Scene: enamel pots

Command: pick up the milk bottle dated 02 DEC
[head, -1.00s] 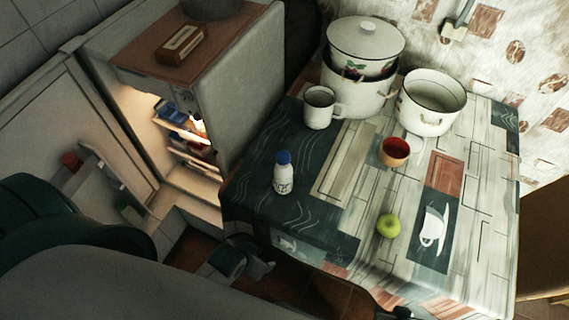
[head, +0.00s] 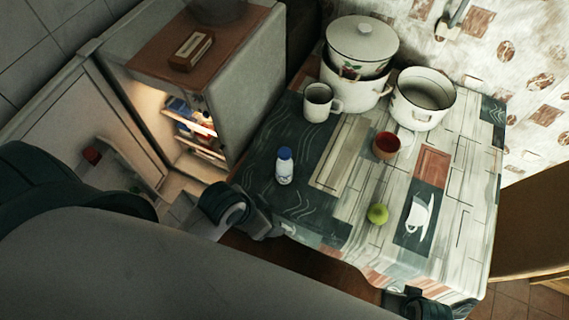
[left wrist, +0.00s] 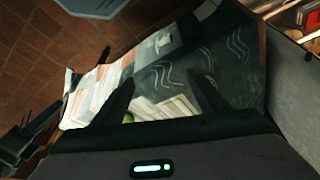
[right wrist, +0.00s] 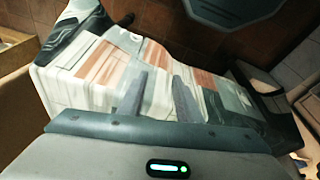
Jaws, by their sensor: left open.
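A white milk bottle with a blue cap (head: 284,168) stands upright on the dark left part of the table. Its label is too small to read, so I cannot tell the date. My left gripper (head: 272,230) is at the table's near left edge, below and apart from the bottle in the head view. Its two fingers stand apart and empty in the left wrist view (left wrist: 163,92), where I cannot make out the bottle. My right gripper (head: 412,300) is by the table's near edge; its fingers are apart and empty in the right wrist view (right wrist: 159,94).
A green apple (head: 378,214), a red-inside cup (head: 386,146), a white mug (head: 318,104), a lidded pot (head: 362,45) and an open pot (head: 420,105) stand on the table (head: 455,215). An open fridge (head: 240,95) is at the left. The table around the bottle is clear.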

